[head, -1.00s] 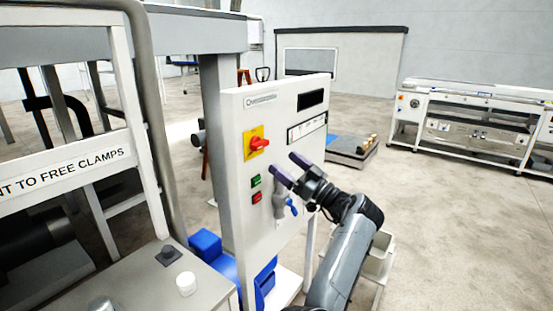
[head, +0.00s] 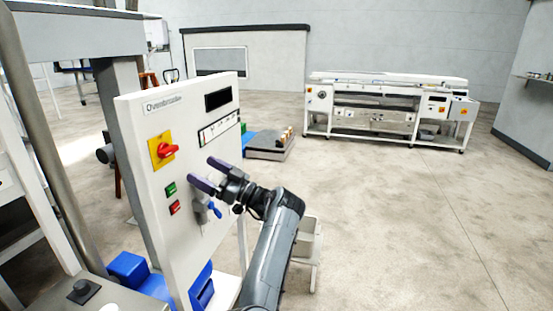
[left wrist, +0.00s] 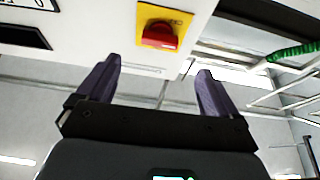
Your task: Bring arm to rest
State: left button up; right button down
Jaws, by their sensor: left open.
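My left gripper (head: 202,171) is open and empty, with two dark purple fingers. In the head view it overlaps the white control panel (head: 218,135), just right of the red rotary switch (head: 166,151) on its yellow plate. I cannot tell the exact gap to the panel. In the left wrist view the spread fingers (left wrist: 158,68) point up toward the red switch (left wrist: 159,36), with nothing between them. A blue-handled valve (head: 214,209) shows just below the gripper. My right gripper is not in view.
Green (head: 171,188) and red (head: 175,207) buttons sit left of the gripper on the panel. A low grey platform (head: 270,150) with small items stands behind. A long white machine (head: 375,115) stands at the back right. The floor (head: 410,220) on the right is clear.

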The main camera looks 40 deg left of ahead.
pick_arm(q)
notch_tip(320, 180, down, 15)
jog(key=s+m+t+y, duration=0.2)
jog(key=m, duration=0.3)
jog(key=s+a+f+m+t, duration=0.3)
jog(key=s+f+m+t, duration=0.95)
jog(key=f+t, duration=0.35)
jog(key=s+d+f+m+t+h, duration=0.1)
jog(key=d+f+m+t+h, duration=0.15)
jog(key=d+f+h, duration=0.5)
jog(key=s+d+f+m+t+h, duration=0.1)
jog(key=d+f+m+h, duration=0.2)
jog(key=d+h, duration=0.8)
jog(key=s+d+r+m+g+h, duration=0.1)
jog(key=s+d+g+h, duration=0.2)
jog(key=d, duration=0.5)
jog(key=s+d+r+m+g+h, duration=0.1)
jog(key=s+d+g+h, duration=0.2)
jog(key=d, duration=0.6)
jog(key=s+f+g+y, duration=0.1)
jog(key=s+g, duration=0.3)
jog(key=s, duration=0.3)
notch_tip(320, 180, up, 37)
jog(key=s+p, duration=0.1)
jog(key=p, duration=3.6)
jog(key=shift+n, duration=0.4)
